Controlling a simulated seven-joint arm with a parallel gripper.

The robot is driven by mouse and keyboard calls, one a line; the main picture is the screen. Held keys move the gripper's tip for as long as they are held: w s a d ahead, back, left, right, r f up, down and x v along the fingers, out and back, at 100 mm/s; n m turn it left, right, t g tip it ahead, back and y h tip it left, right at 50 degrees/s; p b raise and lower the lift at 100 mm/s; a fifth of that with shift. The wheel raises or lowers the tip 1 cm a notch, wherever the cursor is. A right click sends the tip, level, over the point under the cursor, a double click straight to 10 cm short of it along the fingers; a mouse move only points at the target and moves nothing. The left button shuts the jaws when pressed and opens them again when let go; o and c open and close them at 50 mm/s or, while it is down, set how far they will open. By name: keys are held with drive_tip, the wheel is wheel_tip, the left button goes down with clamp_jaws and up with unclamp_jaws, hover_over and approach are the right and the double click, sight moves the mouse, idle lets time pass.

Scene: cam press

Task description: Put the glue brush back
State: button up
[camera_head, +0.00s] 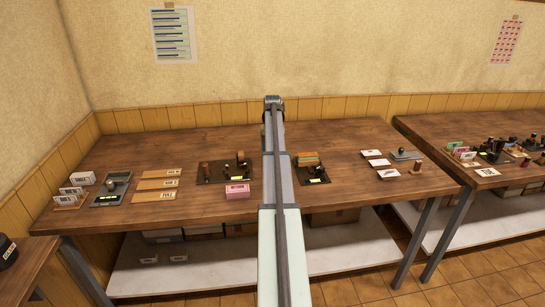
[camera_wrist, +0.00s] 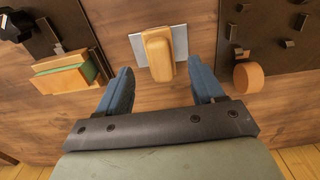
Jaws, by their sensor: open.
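My gripper (camera_wrist: 159,66) is open, its two blue fingers spread and nothing held between them. In the wrist view, a tan wooden grip (camera_wrist: 158,56) with a pale metal plate (camera_wrist: 180,42) lies on the wooden table just beyond the fingertips, roughly centred between them. I cannot tell whether it is the glue brush; no bristles show. In the head view my arm hides this spot. No other thing is clearly recognisable as a glue brush.
A dark board (camera_head: 213,179) with a press and a pink box (camera_head: 237,191) are left of my arm. Another dark board (camera_head: 321,180) with orange and green blocks (camera_head: 307,158) is right. White cards (camera_head: 379,162) and tan strips (camera_head: 155,184) lie farther out.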

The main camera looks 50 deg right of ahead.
wheel_tip(320, 180, up, 8)
drive_tip(key=shift+f, duration=0.15)
